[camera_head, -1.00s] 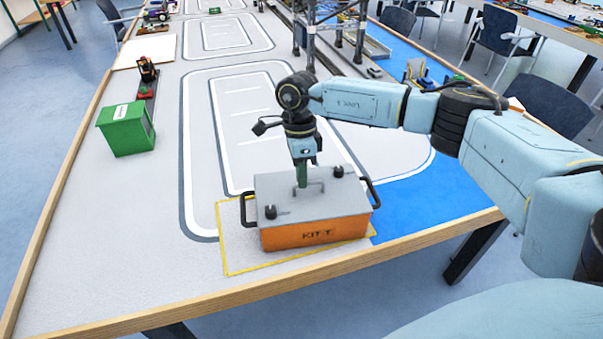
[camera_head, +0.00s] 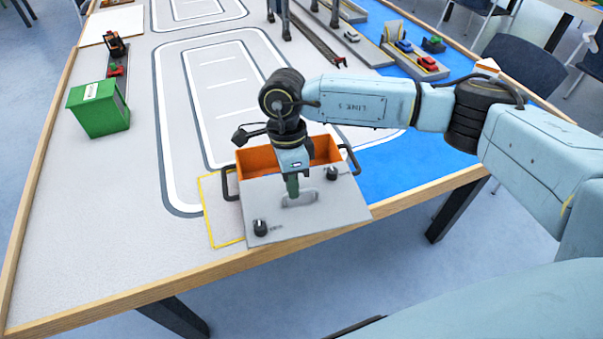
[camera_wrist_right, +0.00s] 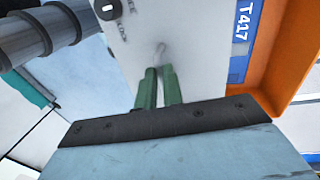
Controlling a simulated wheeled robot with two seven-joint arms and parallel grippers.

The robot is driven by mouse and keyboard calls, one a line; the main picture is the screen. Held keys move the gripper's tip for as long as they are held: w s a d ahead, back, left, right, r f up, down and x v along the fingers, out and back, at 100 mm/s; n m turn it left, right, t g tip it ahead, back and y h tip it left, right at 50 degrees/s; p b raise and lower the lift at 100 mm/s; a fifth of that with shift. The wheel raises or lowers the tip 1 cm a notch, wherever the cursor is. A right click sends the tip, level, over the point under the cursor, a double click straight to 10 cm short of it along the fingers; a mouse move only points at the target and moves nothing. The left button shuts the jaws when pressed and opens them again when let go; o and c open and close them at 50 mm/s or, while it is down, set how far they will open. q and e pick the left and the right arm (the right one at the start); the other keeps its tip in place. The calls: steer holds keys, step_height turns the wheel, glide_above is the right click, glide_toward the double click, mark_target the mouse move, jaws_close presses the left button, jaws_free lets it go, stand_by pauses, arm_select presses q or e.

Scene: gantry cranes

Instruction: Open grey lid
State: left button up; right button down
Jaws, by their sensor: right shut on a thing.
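The orange box (camera_head: 257,161) stands near the table's front edge, with black handles at its left and right ends. Its grey lid (camera_head: 325,214) is off the closed position and slants down toward the front, leaving the back part of the box open. My right gripper (camera_head: 293,192) is shut on the lid's grey handle (camera_head: 300,199). In the right wrist view, the green fingers (camera_wrist_right: 159,88) meet the handle (camera_wrist_right: 160,50). The orange wall (camera_wrist_right: 285,55) and a blue T417 label (camera_wrist_right: 243,35) show beside the lid. My left gripper is out of view.
A yellow-outlined mat (camera_head: 226,228) lies under and left of the box. A green bin (camera_head: 99,109) stands further left. The table's wooden front edge (camera_head: 150,281) runs close to the lid. Grey tabletop left of the box is free.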

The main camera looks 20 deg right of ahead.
steer(key=c, duration=2)
jaws_free()
steer(key=o, duration=0.5)
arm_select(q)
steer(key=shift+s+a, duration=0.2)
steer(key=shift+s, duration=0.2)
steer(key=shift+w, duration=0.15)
arm_select(e)
steer(key=w+r, duration=0.1)
steer(key=r, duration=0.7)
steer(key=w+r, duration=0.1)
steer(key=r, duration=0.4)
steer(key=shift+w+d+r, duration=0.1)
steer(key=shift+w+d, duration=0.1)
steer(key=shift+w, duration=0.1)
